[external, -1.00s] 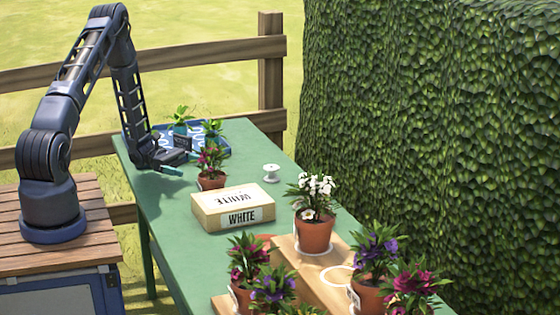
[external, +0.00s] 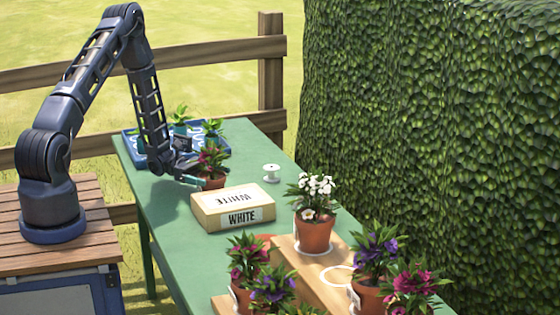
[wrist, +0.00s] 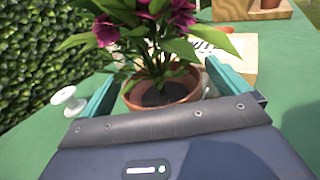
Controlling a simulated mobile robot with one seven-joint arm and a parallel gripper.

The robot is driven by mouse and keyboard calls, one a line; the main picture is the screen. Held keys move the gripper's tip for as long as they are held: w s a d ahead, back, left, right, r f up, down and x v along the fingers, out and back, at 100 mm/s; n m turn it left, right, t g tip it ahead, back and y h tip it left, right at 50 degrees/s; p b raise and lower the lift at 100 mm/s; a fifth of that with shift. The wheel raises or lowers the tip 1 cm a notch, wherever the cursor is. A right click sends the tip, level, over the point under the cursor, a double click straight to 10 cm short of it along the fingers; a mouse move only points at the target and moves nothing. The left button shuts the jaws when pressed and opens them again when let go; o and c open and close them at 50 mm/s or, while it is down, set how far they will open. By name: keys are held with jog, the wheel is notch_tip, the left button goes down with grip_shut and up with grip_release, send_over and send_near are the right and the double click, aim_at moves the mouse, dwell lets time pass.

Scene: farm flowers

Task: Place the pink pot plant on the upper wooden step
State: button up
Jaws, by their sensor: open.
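The pink pot plant (external: 212,158) stands upright in a terracotta pot on the green table. My gripper (external: 201,180) is open and low at the pot. In the wrist view the pink plant (wrist: 160,92) sits between the two teal fingers, one on each side of the pot; I cannot tell whether they touch it. The upper wooden step (external: 306,284) is at the front right. It bears a white-flowered pot plant (external: 315,232) and a bare white ring mark (external: 337,277).
A box labelled WHITE (external: 231,208) lies between the pink plant and the steps. A white spool (external: 271,172) stands to its right. Behind my gripper is a blue tray (external: 131,135) with seedlings. Purple (external: 376,250) and magenta (external: 411,281) plants crowd the front right. A hedge rises at right.

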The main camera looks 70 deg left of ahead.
jog(key=shift+w+d, duration=0.3)
jog(key=shift+d, duration=0.1)
jog(key=shift+c, duration=0.4)
jog(key=c, duration=1.3)
jog(key=shift+r, duration=0.15)
notch_tip(320, 180, up, 20)
jog(key=shift+f, duration=0.15)
